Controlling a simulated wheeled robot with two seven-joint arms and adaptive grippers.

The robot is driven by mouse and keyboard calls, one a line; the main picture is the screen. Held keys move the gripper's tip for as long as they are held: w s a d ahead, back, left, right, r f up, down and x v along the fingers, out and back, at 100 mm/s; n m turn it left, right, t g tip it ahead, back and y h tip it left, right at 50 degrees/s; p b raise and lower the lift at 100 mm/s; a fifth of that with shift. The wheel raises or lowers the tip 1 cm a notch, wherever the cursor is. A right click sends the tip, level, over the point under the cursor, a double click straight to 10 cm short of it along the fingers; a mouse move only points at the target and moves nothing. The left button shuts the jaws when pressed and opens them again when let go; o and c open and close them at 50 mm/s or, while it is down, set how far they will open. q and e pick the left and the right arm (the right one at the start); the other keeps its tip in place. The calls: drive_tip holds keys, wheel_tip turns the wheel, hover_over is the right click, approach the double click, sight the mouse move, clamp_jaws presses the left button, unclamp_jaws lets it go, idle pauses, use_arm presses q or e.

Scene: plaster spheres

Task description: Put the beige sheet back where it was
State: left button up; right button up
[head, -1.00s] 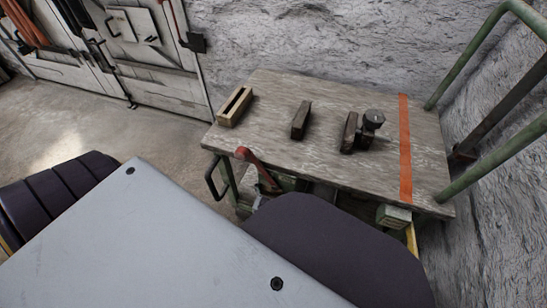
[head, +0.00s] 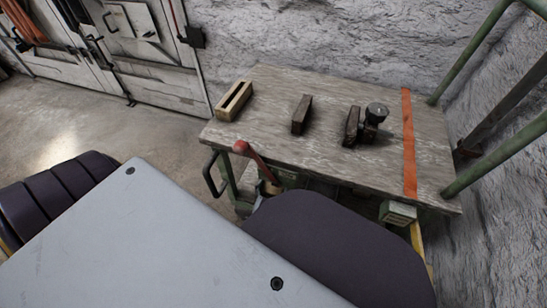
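I cannot make out a beige sheet in the head view. A pale wooden block with a long slot (head: 234,100) stands at the left end of a worn grey wooden tabletop (head: 275,145). The slot looks dark and empty. A dark upright block (head: 301,114) stands near the middle of the top. A second dark upright block (head: 351,126) stands further right, touching or close beside a dark piece with a round knob (head: 375,115). Neither of my grippers shows in this view.
An orange strip (head: 408,140) crosses the tabletop's right end. Green rails (head: 490,155) rise at the right. A red-knobbed lever (head: 242,149) stands at the front left edge. A rough grey wall (head: 330,40) is behind, and white cabinets (head: 150,70) are at the back left.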

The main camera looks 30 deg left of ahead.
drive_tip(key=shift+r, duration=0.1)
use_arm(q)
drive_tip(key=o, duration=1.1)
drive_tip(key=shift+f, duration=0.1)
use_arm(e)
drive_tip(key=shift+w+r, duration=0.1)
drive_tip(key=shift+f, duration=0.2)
